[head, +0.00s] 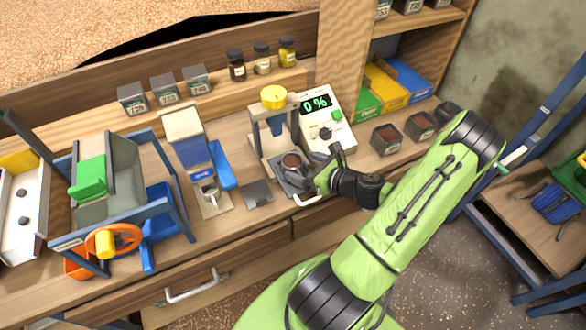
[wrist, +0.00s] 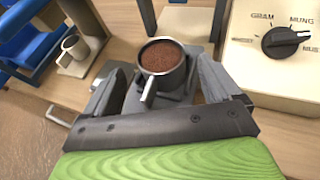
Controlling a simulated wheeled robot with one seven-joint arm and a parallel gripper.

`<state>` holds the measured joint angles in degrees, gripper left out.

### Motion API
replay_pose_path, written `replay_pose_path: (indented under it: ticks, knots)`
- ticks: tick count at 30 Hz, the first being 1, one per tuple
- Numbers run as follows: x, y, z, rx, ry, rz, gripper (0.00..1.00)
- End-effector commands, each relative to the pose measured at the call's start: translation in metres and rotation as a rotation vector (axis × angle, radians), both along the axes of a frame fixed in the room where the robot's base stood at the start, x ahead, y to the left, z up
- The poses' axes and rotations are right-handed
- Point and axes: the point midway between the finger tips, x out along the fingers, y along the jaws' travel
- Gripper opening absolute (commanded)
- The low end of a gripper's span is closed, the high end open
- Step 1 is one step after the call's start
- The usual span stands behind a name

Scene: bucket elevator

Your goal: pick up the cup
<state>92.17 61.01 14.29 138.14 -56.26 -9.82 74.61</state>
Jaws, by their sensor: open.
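A metal cup (wrist: 163,64) filled with reddish-brown grains stands upright on a grey plate in the wrist view, its handle pointing toward me. In the head view the same cup (head: 291,161) sits under a small press-like stand with a yellow top. My gripper (wrist: 158,88) is open, with one finger on each side of the cup's handle side; I cannot tell whether they touch it. In the head view my gripper (head: 318,180) is just right of the cup. A second, smaller-looking metal cup (wrist: 74,46) stands at the left and also shows in the head view (head: 210,193).
A device with a dial and a "0 %" display (head: 327,118) stands close behind and right of the cup. The yellow-topped stand (head: 273,97) rises over it. A grey square (head: 257,193) lies to its left. A frame with an orange wheel (head: 108,242) stands further left.

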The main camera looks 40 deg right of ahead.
Motion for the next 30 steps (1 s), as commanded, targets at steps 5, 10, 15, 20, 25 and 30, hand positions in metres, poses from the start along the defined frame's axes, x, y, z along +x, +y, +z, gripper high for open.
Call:
replay_pose_path:
  ticks: [5, 10, 15, 20, 25, 30]
  knots:
    - [0.032, 0.002, -0.014, 0.000, -0.001, 0.007, 0.91]
    - [0.042, 0.002, -0.018, -0.001, 0.000, 0.003, 0.91]
    - [0.041, 0.002, -0.017, -0.001, 0.000, 0.003, 0.84]
    - [0.041, 0.002, -0.017, -0.001, 0.000, 0.003, 0.60]
    - [0.041, 0.002, -0.017, -0.001, 0.000, 0.003, 0.34]
    - [0.041, 0.002, -0.017, -0.001, -0.001, 0.003, 0.30]
